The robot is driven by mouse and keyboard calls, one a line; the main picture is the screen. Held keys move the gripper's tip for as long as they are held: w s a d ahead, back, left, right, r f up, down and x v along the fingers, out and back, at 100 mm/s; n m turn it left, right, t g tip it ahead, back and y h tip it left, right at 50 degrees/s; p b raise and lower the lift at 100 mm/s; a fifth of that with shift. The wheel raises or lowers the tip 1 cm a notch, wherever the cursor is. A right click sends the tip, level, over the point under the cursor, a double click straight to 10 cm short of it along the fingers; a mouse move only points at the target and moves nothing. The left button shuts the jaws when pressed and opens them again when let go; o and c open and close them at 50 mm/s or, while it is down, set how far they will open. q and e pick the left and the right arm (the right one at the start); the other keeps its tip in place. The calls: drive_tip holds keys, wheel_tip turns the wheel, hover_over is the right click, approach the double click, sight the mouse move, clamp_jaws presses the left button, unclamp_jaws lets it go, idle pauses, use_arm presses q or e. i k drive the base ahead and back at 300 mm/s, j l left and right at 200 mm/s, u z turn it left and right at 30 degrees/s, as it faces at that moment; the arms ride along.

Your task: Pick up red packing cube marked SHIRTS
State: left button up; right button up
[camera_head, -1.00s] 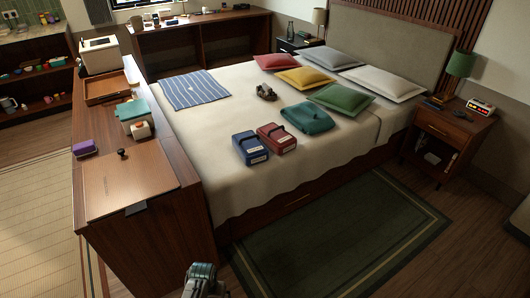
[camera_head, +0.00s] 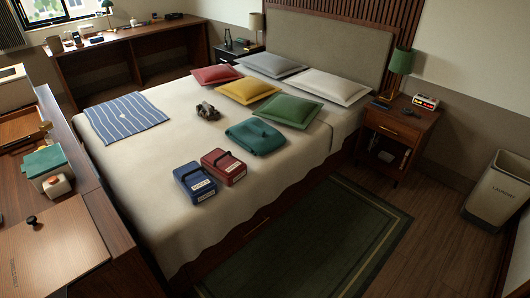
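The red packing cube (camera_head: 224,167) lies on the near part of the bed, with a dark handle on top and a white label on its front side. The label's lettering is too small to read. A blue packing cube (camera_head: 194,183) lies just to its left, very close to it. Neither of my grippers shows in the head view now.
The bed (camera_head: 168,232) also holds a folded teal item (camera_head: 256,137), a small brown object (camera_head: 208,112), a striped blue cloth (camera_head: 127,118) and several cushions. A wooden cabinet (camera_head: 112,238) stands along its left side. A green rug (camera_head: 318,250) lies on the floor in front, clear of objects.

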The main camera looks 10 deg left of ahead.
sight(225, 167)
drive_tip(key=i+l+z, duration=0.2)
drive_tip(key=i+z, duration=0.25)
drive_tip(key=i, duration=0.25)
drive_tip(key=i+z, duration=0.45)
drive_tip(key=i, duration=0.2)
drive_tip(key=i+u, duration=0.4)
drive_tip(key=i+l+u, duration=0.15)
drive_tip(key=i+u, duration=0.2)
drive_tip(key=i+l+u, duration=0.2)
drive_tip(key=u, duration=0.2)
drive_tip(key=i+l+u, duration=0.35)
